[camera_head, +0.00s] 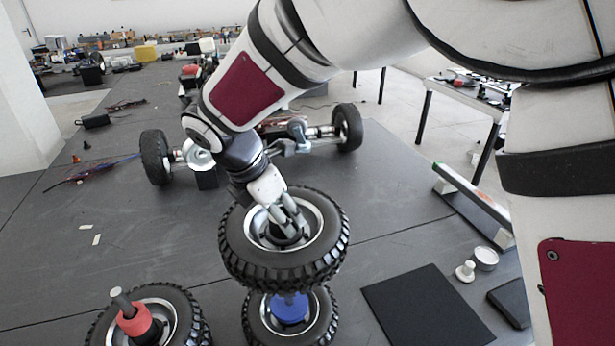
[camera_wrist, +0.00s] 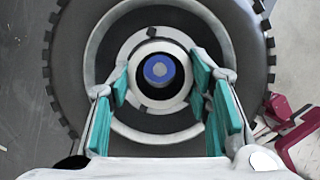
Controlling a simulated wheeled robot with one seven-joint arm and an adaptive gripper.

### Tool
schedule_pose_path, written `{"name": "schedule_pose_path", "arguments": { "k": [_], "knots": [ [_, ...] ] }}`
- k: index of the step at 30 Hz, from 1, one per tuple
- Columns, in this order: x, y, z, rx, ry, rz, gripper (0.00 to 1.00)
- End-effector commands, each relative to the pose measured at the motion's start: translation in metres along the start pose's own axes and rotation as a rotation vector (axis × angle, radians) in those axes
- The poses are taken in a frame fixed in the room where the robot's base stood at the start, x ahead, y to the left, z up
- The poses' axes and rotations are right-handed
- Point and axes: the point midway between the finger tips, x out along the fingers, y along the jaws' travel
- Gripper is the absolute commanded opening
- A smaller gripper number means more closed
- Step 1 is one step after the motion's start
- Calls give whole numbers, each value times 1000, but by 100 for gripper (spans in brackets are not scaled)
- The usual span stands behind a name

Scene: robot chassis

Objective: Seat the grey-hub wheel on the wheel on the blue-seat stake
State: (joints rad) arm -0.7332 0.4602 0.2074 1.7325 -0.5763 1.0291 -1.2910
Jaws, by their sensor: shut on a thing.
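My gripper (camera_head: 286,226) is shut on the hub of the grey-hub wheel (camera_head: 334,252), a black knobbly tyre with a grey rim, held roughly level. In the wrist view my gripper (camera_wrist: 160,84) has its teal-padded fingers at either side of the hub of the grey-hub wheel (camera_wrist: 72,75). Below it in the head view is the wheel on the blue-seat stake (camera_head: 326,322), partly hidden by the held wheel. The blue seat (camera_head: 289,308) shows in its middle. Blue (camera_wrist: 159,70) shows through the held wheel's hub hole, near its centre. The gap between the wheels is unclear.
Another wheel (camera_head: 194,322) lies around a red-seat stake (camera_head: 136,320) at lower left. A wheeled chassis axle (camera_head: 320,133) stands behind my gripper. A black mat (camera_head: 425,305) and small pale parts (camera_head: 485,258) lie at right. The table's left side is mostly clear.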

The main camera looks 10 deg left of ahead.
Motion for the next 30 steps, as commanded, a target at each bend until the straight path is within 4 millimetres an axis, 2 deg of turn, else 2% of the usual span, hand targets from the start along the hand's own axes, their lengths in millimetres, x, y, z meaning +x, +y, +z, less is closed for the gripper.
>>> {"name": "schedule_pose_path", "arguments": {
  "k": [30],
  "knots": [
    [67, 2, -27, 0, -2, 2, 0]
  ]
}}
